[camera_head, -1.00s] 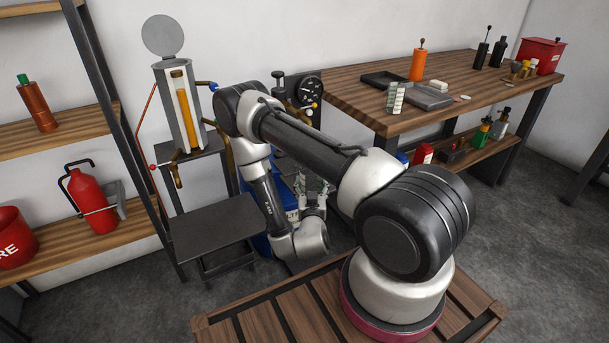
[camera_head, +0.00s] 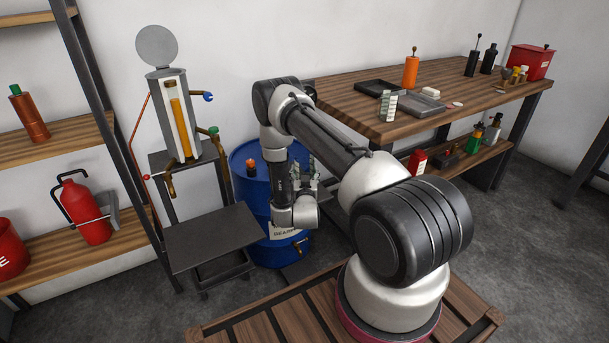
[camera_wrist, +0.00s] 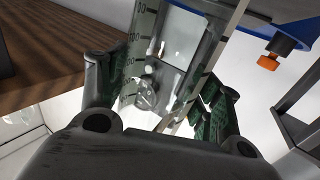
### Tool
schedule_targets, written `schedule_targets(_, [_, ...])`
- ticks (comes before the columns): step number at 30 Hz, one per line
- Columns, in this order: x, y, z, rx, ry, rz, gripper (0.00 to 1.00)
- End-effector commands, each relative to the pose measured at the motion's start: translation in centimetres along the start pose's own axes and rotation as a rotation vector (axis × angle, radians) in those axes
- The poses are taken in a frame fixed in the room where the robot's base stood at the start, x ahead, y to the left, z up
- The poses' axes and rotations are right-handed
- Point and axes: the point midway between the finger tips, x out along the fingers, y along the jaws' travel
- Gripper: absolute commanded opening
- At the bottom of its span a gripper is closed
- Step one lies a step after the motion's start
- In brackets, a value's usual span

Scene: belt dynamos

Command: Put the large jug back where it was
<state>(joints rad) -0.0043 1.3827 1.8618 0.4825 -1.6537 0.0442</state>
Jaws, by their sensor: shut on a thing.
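In the head view my gripper (camera_head: 307,178) is raised in front of the blue drum, left of the wooden bench. The jug is hard to make out there, being clear and partly behind the fingers. I cannot tell whether it is tilted or what it holds.
The blue drum (camera_head: 244,168) has an orange cap (camera_head: 251,166). A dark low stand (camera_head: 213,236) is left of it. Shelves (camera_head: 50,245) stand left.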

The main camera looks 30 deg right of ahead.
Motion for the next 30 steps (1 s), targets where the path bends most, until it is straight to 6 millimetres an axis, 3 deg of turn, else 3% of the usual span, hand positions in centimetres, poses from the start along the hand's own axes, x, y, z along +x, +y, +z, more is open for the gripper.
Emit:
schedule_targets(11, [0.0,0.0,0.6,0.001,0.003,0.0,0.22])
schedule_targets(12, [0.0,0.0,0.6,0.001,0.002,0.0,0.72])
schedule_targets(15, [0.0,0.0,0.6,0.001,0.002,0.0,0.86])
schedule_targets(26, [0.0,0.0,0.4,0.001,0.003,0.0,0.86])
schedule_targets(30, [-1.6,-0.1,0.5,-0.001,-0.001,-0.002,0.86])
